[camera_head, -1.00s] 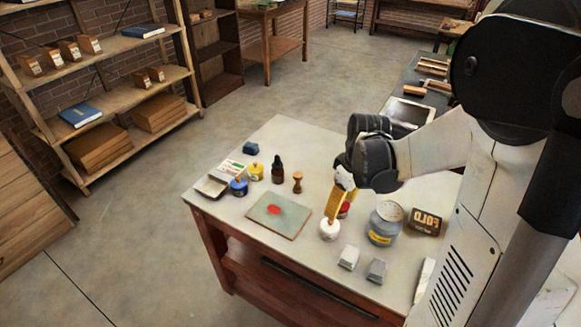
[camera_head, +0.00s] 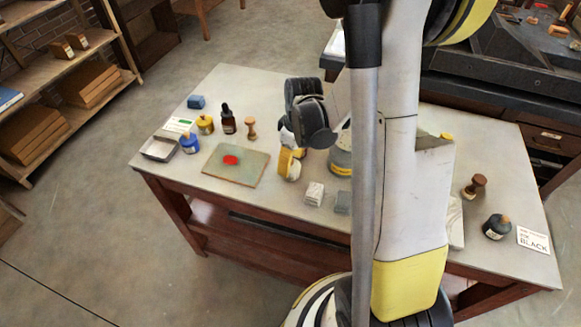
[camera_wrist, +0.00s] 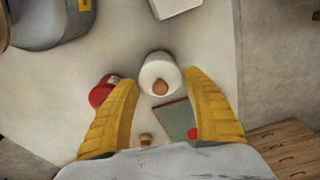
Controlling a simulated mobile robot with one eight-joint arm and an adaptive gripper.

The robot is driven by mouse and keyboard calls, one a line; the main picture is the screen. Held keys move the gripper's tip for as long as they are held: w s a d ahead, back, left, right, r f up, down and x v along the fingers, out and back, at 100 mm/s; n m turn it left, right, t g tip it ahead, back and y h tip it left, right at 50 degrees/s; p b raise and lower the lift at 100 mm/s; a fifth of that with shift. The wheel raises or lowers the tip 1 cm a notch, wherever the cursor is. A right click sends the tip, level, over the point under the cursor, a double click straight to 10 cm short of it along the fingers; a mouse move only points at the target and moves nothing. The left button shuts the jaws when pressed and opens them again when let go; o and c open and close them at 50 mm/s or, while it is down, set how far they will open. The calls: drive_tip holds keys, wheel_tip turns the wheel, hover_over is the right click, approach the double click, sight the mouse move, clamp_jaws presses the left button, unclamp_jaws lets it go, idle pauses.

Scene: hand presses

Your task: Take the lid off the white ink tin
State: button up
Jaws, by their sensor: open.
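The white ink tin (camera_wrist: 150,72) shows in the wrist view as a round white tin with a brown wooden knob (camera_wrist: 160,88) on its lid. My gripper (camera_wrist: 160,80) is open, with one yellow finger to each side of the tin. The knob lies between the fingertips, and I see no grip on it. In the head view my gripper (camera_head: 288,165) is low over the table beside the ink slab, and the tin is mostly hidden by the fingers.
A red tin (camera_wrist: 102,91) sits close by the left finger. A large grey can (camera_head: 341,162) stands right of my gripper, partly behind my arm. The ink slab (camera_head: 215,167) with a red blob lies left. Two small blocks (camera_head: 314,194) (camera_head: 343,203) lie in front.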

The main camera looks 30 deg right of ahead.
drive_tip(key=shift+r, duration=0.1)
drive_tip(key=shift+c, duration=0.2)
clamp_jaws()
